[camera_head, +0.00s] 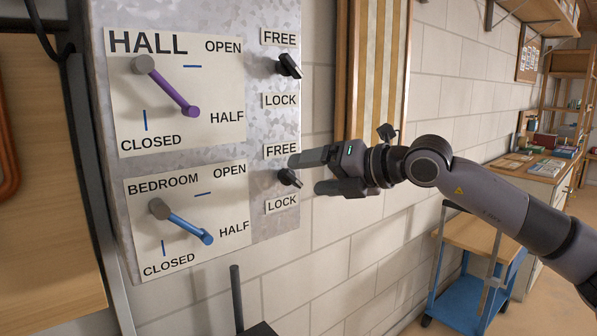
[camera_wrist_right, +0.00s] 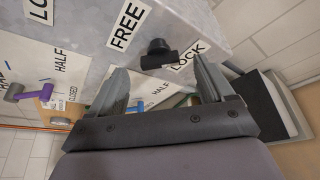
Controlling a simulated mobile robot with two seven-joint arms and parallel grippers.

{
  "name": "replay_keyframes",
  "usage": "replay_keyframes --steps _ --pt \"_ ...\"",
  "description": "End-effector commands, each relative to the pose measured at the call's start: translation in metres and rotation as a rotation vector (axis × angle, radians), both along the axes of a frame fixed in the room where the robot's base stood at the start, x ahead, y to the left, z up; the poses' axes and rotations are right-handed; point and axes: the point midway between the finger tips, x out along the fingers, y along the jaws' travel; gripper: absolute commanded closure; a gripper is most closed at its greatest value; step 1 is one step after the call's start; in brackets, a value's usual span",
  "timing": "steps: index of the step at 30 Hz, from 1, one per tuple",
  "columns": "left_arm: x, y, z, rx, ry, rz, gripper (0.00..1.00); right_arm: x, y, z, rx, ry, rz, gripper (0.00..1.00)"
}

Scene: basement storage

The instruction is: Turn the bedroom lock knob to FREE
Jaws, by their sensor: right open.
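The bedroom lock knob (camera_head: 289,178) is small and black, between a FREE label (camera_head: 281,149) above and a LOCK label (camera_head: 282,204) below. Its bar slants down toward the LOCK side. My right gripper (camera_head: 306,174) is open just right of the knob, its fingers pointing at the panel. In the right wrist view, the knob (camera_wrist_right: 157,54) stands ahead of the open right gripper (camera_wrist_right: 158,68), roughly between the fingertips; neither finger appears to grip it. The blue bedroom lever (camera_head: 190,228) points toward HALF. My left gripper is not in view.
The metal panel (camera_head: 262,18) also carries the purple hall lever (camera_head: 175,88) and the black hall lock knob (camera_head: 289,66) above. A wood-slatted board (camera_head: 378,70) hangs to the right. A blue cart (camera_head: 465,285) stands at the lower right.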

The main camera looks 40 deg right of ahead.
Motion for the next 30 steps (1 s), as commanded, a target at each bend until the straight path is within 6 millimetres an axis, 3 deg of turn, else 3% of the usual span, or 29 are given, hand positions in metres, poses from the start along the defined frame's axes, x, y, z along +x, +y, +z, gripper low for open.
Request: replay_keyframes --steps 9,20,25,26,30 --pt "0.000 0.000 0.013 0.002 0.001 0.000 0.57 0.029 0.012 -0.008 0.002 0.001 0.002 0.19" --pt "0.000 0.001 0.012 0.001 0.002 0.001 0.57 0.033 0.013 -0.010 0.000 -0.001 0.001 0.19" --pt "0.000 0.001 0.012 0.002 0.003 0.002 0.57 0.033 0.013 -0.010 -0.001 0.000 0.002 0.71" --pt "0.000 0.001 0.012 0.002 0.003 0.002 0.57 0.033 0.013 -0.010 -0.001 0.000 0.002 0.75" --pt "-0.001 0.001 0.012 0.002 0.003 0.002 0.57 0.033 0.013 -0.010 -0.002 0.000 0.001 0.75"
